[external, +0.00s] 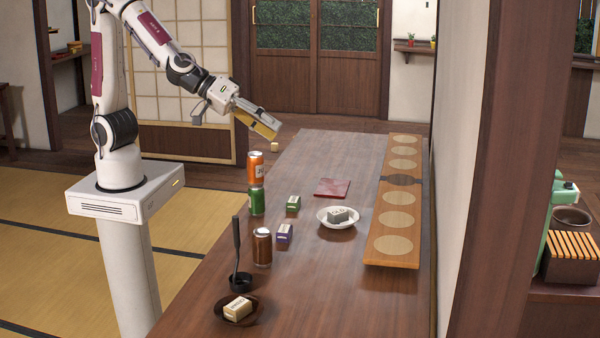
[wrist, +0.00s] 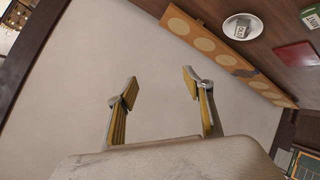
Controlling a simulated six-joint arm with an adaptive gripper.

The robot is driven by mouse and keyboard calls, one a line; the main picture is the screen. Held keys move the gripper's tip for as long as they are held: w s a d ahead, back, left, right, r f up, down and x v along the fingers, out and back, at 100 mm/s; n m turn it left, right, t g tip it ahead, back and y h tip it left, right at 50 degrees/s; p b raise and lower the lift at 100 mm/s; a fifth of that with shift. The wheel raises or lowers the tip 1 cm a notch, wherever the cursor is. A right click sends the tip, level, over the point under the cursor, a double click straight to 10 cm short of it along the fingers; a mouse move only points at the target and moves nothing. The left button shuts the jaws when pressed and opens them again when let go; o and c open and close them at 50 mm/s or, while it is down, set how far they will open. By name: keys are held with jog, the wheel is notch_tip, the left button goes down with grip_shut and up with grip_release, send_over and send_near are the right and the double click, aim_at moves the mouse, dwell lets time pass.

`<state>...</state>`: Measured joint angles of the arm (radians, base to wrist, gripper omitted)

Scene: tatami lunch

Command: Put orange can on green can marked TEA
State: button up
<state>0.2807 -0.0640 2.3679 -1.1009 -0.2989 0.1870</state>
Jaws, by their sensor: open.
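The orange can (external: 255,168) stands upright on top of the green can (external: 257,201) near the left edge of the table in the external view. The two look aligned and touching; the green can's marking is too small to read. My gripper (external: 262,122) is above and beyond the stack, apart from both cans and tilted. In the wrist view, my gripper (wrist: 160,82) is open, with nothing between its fingers. Neither can shows in the wrist view.
A brown can (external: 262,248), purple box (external: 284,234), green box (external: 293,204) and black ladle (external: 237,255) stand nearby. A white plate (external: 323,222) holds a grey box. A red cloth (external: 332,188) and a long board with circles (external: 378,249) lie rightward. The near-right table is clear.

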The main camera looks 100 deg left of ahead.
jog(key=s+d+r+m+g+h, duration=0.1)
jog(key=s+r+m+h, duration=0.15)
jog(key=s, duration=0.25)
jog(key=s+d+r+m+g+h, duration=0.1)
jog(key=s+d+m, duration=0.15)
jog(key=s, duration=0.35)
jog(key=s+a+f+m+g+y, duration=0.1)
jog(key=s+a+g, duration=0.1)
jog(key=s+a, duration=0.3)
jog(key=s+a+f+m+g+y, duration=0.1)
jog(key=s+a, duration=0.4)
jog(key=s, duration=0.6)
jog(key=shift+s+a+f+m+g+y, duration=0.4)
jog(key=shift+f+m+y, duration=0.2)
jog(key=shift+m, duration=0.2)
